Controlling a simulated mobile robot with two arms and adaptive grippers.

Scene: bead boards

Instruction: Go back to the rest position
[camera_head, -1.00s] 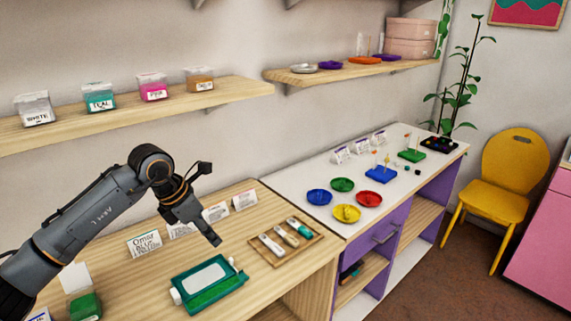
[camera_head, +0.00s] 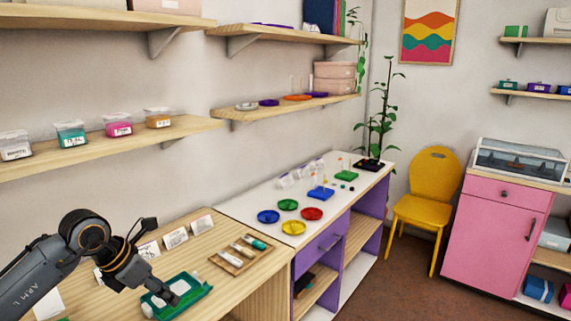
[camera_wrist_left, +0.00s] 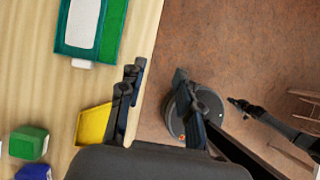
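My left gripper (camera_head: 166,294) is at the lower left of the head view, in front of the green and white board (camera_head: 188,300) and covering part of it. In the left wrist view, my left gripper (camera_wrist_left: 158,75) has its dark fingers apart, with nothing between them. It is over the table's front edge, and the green and white board (camera_wrist_left: 110,38) lies apart from it at upper left. A dark arm, apparently my right one, ends in a narrow right gripper (camera_wrist_left: 238,104) over the floor; its finger state is unclear.
A wooden tray (camera_head: 222,262) with several tubes lies on the wooden table. Colored dishes, including a yellow one (camera_head: 293,228), stand on the white counter (camera_head: 250,200). A yellow chair (camera_head: 432,180) and pink cabinet (camera_head: 490,235) stand right. Brown floor (camera_wrist_left: 230,40) is open beyond the table.

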